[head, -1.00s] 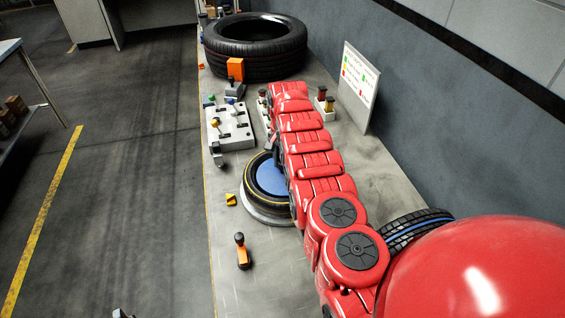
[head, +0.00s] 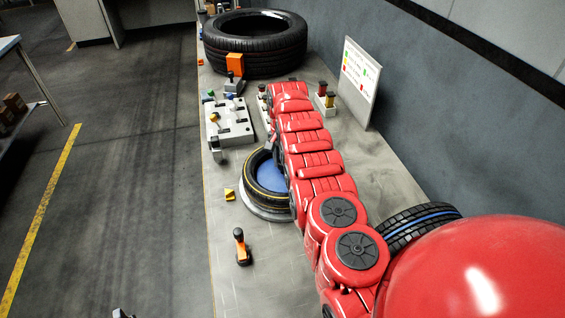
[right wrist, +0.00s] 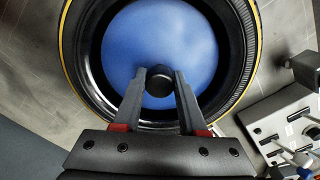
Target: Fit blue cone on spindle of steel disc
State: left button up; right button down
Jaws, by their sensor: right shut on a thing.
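The blue cone (right wrist: 150,35) is a wide, round blue piece with a black knob (right wrist: 160,88) at its centre. It lies inside the ring of a black tyre with a yellow stripe (right wrist: 237,35). In the head view the cone (head: 272,172) is partly hidden by my right arm. A grey steel disc (head: 262,213) shows as a rim under the tyre; its spindle is hidden. My right gripper (right wrist: 160,80) is shut on the cone's knob, one finger on each side. I cannot tell whether the cone touches the spindle. My left gripper is not clearly in view.
A large tyre (head: 255,45) lies at the far end of the bench. An orange-black tool (head: 241,247) and a yellow block (head: 229,195) are near the left edge. A blue-striped tyre (head: 418,224) is at right.

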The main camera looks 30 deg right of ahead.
jog(key=shift+c, duration=1.9)
grip_release()
jog(key=shift+r, duration=0.4)
notch_tip(320, 180, up, 17)
jog(key=p, duration=0.3)
jog(key=shift+f, duration=0.15)
jog(key=shift+f, duration=0.15)
